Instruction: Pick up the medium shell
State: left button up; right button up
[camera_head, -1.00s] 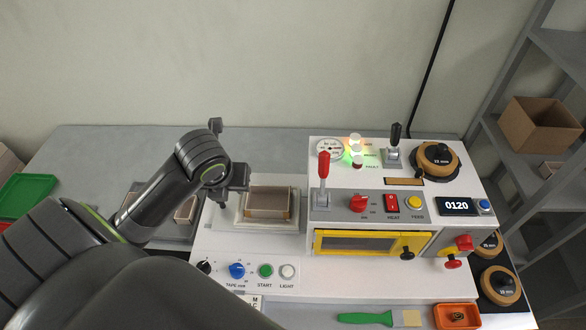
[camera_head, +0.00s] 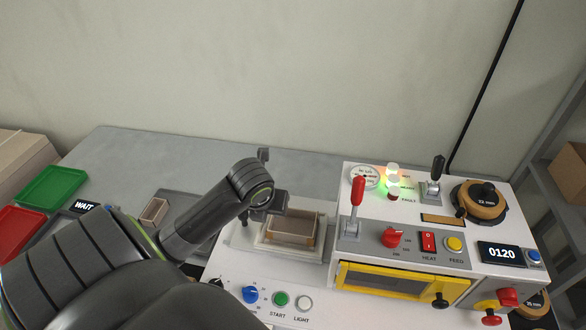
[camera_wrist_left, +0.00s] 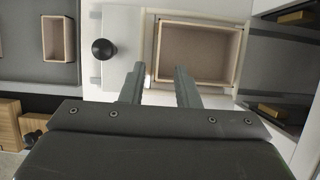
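An open-topped tan shell (camera_head: 292,229) sits in the pale recessed seat of the white machine; its open inside fills the upper middle of the left wrist view (camera_wrist_left: 198,52). A smaller open shell (camera_head: 153,211) lies on the grey mat to the left and also shows in the left wrist view (camera_wrist_left: 58,39). I cannot tell by label which is the medium one. My left gripper (camera_head: 268,194) is at the back left of the seated shell. In the left wrist view its fingers (camera_wrist_left: 158,78) are apart, near the shell's left wall; contact is unclear. My right gripper is not in view.
The machine (camera_head: 400,262) has a red lever (camera_head: 356,205), knobs and a yellow-framed door to the right of the seat. Green (camera_head: 52,188) and red (camera_head: 20,230) trays stand at far left. The back of the table is clear.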

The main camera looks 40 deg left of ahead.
aim_at(271, 219)
pick_arm(q)
jog(key=shift+w+a+f, duration=0.1)
jog(key=shift+w+f, duration=0.1)
jog(key=shift+f, duration=0.35)
jog(key=shift+w+a+f, duration=0.1)
jog(key=shift+w+f, duration=0.1)
jog(key=shift+f, duration=0.5)
jog(key=p+x, duration=0.1)
jog(key=x, duration=0.2)
jog(key=shift+s+a+f, duration=0.1)
jog(key=shift+w+a+f, duration=0.1)
jog(key=shift+w+f, duration=0.15)
jog(key=shift+f, duration=0.4)
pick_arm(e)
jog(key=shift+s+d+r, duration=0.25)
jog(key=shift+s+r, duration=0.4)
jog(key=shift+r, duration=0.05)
pick_arm(q)
grip_shut()
